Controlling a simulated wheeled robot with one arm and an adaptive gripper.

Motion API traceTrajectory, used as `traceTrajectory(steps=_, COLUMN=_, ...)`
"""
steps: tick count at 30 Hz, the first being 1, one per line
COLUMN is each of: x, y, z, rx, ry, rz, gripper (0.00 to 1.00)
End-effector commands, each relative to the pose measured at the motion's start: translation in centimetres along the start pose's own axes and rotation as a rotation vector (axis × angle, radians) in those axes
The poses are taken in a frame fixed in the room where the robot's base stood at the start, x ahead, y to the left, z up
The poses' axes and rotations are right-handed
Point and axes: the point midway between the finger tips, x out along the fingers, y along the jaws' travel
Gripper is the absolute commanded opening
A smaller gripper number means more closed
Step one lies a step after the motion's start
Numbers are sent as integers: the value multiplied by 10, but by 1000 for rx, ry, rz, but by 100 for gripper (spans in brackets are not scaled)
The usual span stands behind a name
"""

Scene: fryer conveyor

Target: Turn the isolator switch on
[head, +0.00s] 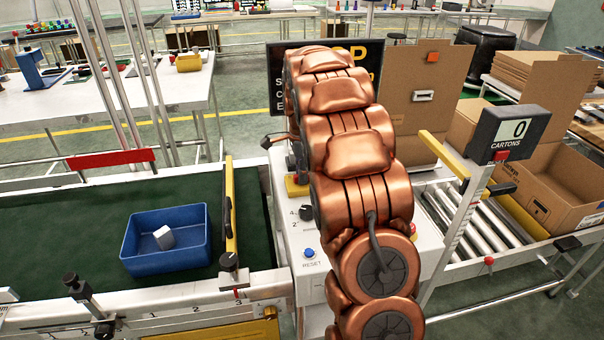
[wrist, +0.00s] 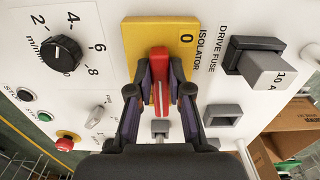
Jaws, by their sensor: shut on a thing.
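The isolator switch (wrist: 158,66) has a red handle on a yellow plate (wrist: 139,38) marked "0" and "ISOLATOR", in the upper middle of the wrist view. The handle lies upright in that picture. My gripper (wrist: 161,80) is shut on the red handle, one finger on each side of it. In the head view my copper-coloured arm hides the gripper and the handle. Only a yellow edge of the plate (head: 296,187) shows there, left of the arm.
On the panel are a black dial (wrist: 63,52), a drive fuse (wrist: 262,66), a red button (wrist: 66,141) and a grey toggle (wrist: 96,117). The conveyor (head: 60,215) at left carries a blue tray (head: 165,262) holding a white cube (head: 164,237). Cartons (head: 560,190) stand at right.

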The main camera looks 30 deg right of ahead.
Motion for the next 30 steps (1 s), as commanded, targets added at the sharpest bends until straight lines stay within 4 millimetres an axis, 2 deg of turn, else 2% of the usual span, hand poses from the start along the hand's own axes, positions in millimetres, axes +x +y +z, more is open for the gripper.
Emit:
traceTrajectory(steps=20, x=-2, y=-1, z=0, rx=56, ry=0, rz=-5, gripper=0)
traceTrajectory(steps=21, x=-2, y=-1, z=0, rx=56, ry=0, rz=-5, gripper=23)
traceTrajectory(steps=27, x=-1, y=-1, z=0, rx=55, ry=0, rz=-3, gripper=43)
traceTrajectory(steps=30, x=-1, y=0, z=0, rx=55, ry=0, rz=-2, gripper=44)
